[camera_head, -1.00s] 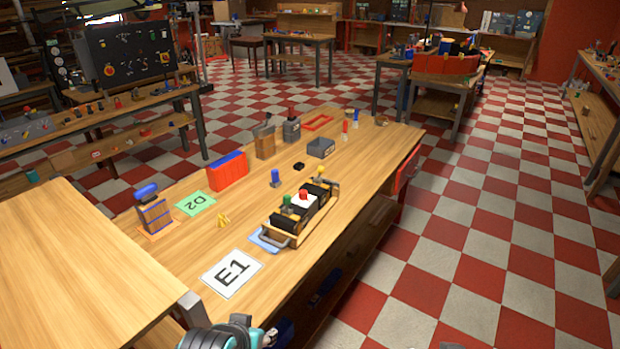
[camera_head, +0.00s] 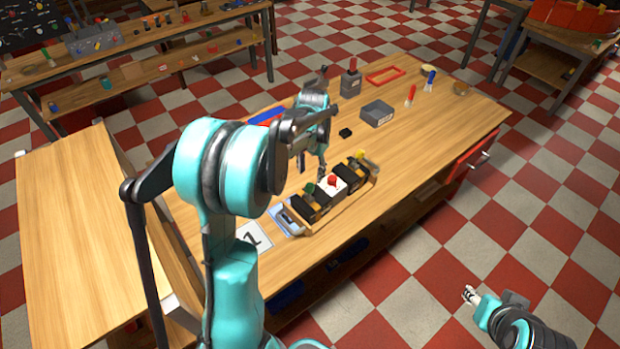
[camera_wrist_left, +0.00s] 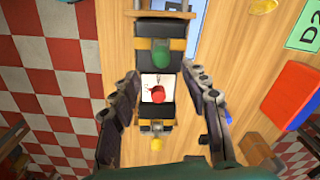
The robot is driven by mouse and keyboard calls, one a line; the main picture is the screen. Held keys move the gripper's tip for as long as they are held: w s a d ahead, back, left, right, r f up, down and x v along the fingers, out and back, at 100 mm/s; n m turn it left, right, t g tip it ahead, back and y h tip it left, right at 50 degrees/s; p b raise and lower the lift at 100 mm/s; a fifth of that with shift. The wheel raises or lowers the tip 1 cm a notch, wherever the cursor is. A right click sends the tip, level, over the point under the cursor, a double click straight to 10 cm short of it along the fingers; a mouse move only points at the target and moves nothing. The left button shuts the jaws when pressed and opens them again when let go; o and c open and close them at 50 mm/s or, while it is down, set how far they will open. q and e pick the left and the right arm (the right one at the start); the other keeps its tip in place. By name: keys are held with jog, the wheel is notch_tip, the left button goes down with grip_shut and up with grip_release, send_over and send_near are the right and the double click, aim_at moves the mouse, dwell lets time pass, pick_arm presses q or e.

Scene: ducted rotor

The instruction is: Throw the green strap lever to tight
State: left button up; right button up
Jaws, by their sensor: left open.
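A wooden tray (camera_head: 345,205) on the bench holds dark blocks with yellow bands and a white block in a row. The green lever (camera_head: 309,188) is at the near end, a red knob (camera_head: 332,180) in the middle and a yellow one (camera_head: 359,155) at the far end. My open left gripper (camera_head: 312,166) hangs above the tray. In the left wrist view its fingers (camera_wrist_left: 159,78) straddle the row, empty, with the green lever (camera_wrist_left: 161,52) just ahead of the tips. My right gripper (camera_head: 472,295) is at lower right, away from the bench; its jaws are too small to judge.
A grey box (camera_head: 377,113), a small black block (camera_head: 345,132) and a red frame (camera_head: 385,75) lie farther along the bench. A red block (camera_wrist_left: 290,97) and green D2 card (camera_wrist_left: 304,30) lie beside the tray. My left arm hides part of the near bench.

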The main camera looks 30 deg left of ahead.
aim_at(310, 184)
pick_arm(q)
jog(key=shift+a+f, duration=0.15)
jog(key=shift+f, duration=0.2)
notch_tip(310, 184, down, 7)
jog(key=shift+w+f+b, duration=0.15)
jog(key=shift+f+b, duration=0.05)
jog(key=shift+b, duration=0.75)
grip_shut()
